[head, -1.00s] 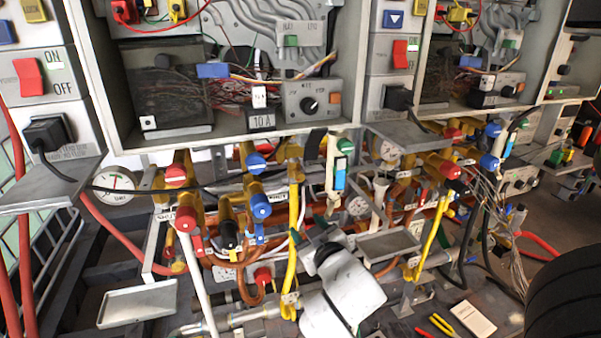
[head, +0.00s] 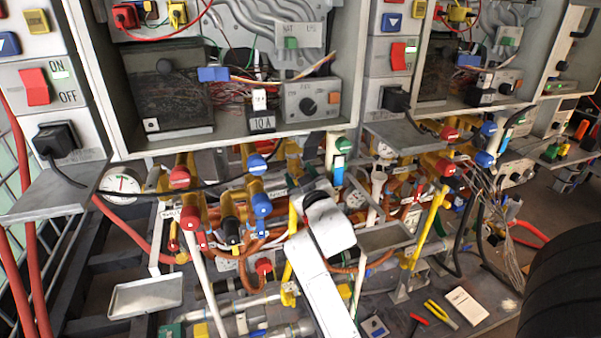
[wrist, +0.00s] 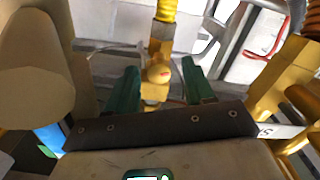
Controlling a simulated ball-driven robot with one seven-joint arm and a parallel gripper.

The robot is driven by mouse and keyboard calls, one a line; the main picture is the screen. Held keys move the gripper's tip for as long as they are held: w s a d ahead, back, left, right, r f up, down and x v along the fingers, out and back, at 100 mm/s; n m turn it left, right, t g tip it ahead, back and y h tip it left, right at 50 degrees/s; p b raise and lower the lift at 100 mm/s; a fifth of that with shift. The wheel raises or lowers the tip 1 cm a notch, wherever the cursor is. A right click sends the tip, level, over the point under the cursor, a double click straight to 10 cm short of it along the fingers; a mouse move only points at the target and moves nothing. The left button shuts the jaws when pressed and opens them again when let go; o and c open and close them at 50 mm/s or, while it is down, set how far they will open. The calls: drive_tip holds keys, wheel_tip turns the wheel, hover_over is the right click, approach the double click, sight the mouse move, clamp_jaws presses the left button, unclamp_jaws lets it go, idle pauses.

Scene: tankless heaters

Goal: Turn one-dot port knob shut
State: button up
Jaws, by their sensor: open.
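In the wrist view my gripper (wrist: 161,76) is open, its two green fingers apart. A yellow brass fitting (wrist: 155,98) with a small rounded knob (wrist: 158,73) shows between the fingers, with a small red mark on it. I see no clear gap or contact between fingers and knob, and no dots can be read. In the head view my white arm reaches up to the pipework under the left heater, and its end covers the fitting in front of it.
Red-capped (head: 179,177) and blue-capped (head: 257,164) valves stand left of my arm. A yellow pipe (head: 430,227) and a grey tray (head: 385,238) are to its right. In the wrist view, a large brass body (wrist: 292,75) is close at the right. Pliers (head: 441,314) lie on the floor panel.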

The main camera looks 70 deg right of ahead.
drive_tip(key=shift+w+d, duration=0.1)
drive_tip(key=shift+d, duration=0.05)
clamp_jaws()
idle(0.4)
